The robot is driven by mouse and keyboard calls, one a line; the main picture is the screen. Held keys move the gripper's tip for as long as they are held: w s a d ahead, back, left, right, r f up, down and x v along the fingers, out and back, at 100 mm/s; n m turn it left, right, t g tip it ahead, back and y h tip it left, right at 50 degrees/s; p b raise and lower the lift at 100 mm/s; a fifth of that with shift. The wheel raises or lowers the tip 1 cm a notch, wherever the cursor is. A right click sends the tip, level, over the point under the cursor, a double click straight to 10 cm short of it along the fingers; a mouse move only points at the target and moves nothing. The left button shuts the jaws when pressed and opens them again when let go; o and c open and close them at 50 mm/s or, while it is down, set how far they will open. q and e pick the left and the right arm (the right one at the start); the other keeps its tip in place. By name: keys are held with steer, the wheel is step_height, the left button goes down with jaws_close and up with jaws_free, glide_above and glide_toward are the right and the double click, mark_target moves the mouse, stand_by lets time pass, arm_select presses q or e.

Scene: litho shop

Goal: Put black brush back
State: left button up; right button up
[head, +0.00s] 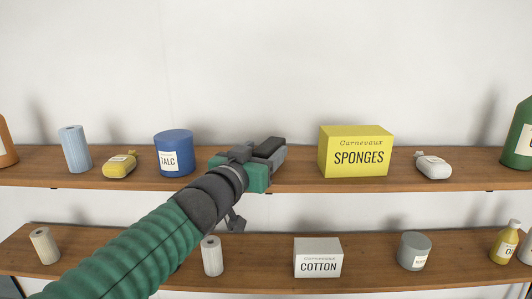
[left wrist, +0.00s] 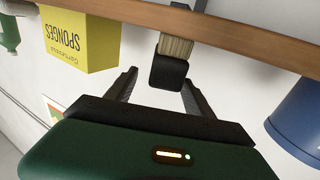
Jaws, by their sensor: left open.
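A black brush (left wrist: 168,73) with a tan bristle part (left wrist: 176,47) shows in the left wrist view. It lies between the two spread fingers of my left gripper (left wrist: 160,88), with a visible gap on each side. The bristle part overlaps the shelf's edge in that view. In the head view my left gripper (head: 272,153) is at the upper shelf (head: 300,181), between the blue talc tub and the yellow sponges box. A dark block shows at its tip there; I cannot tell whether it is the brush or a finger. My right gripper is out of view.
The blue talc tub (head: 174,153) stands left of my gripper and the yellow sponges box (head: 355,151) right of it. A lower shelf (head: 130,251) holds a white cotton box (head: 318,258) and a grey tub (head: 413,251). A white wall is behind.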

arm_select(q)
steer(key=shift+s+a+r, duration=0.15)
steer(key=shift+s+a, duration=0.05)
steer(key=shift+a, duration=0.05)
steer(key=p+v, duration=0.2)
steer(key=v, duration=1)
steer(key=a+f+n+g+y, duration=0.25)
steer(key=a+f, duration=0.35)
steer(key=f, duration=0.7)
steer(key=a+f+n+g+y, duration=0.25)
steer(key=a+f+y, duration=0.2)
steer(key=f, duration=0.85)
steer(key=s+a+f+g, duration=0.3)
steer(key=s+f+g, duration=0.6)
steer(key=s+f, duration=0.9)
steer(key=shift+s+x, duration=0.2)
steer(key=shift+x, duration=0.75)
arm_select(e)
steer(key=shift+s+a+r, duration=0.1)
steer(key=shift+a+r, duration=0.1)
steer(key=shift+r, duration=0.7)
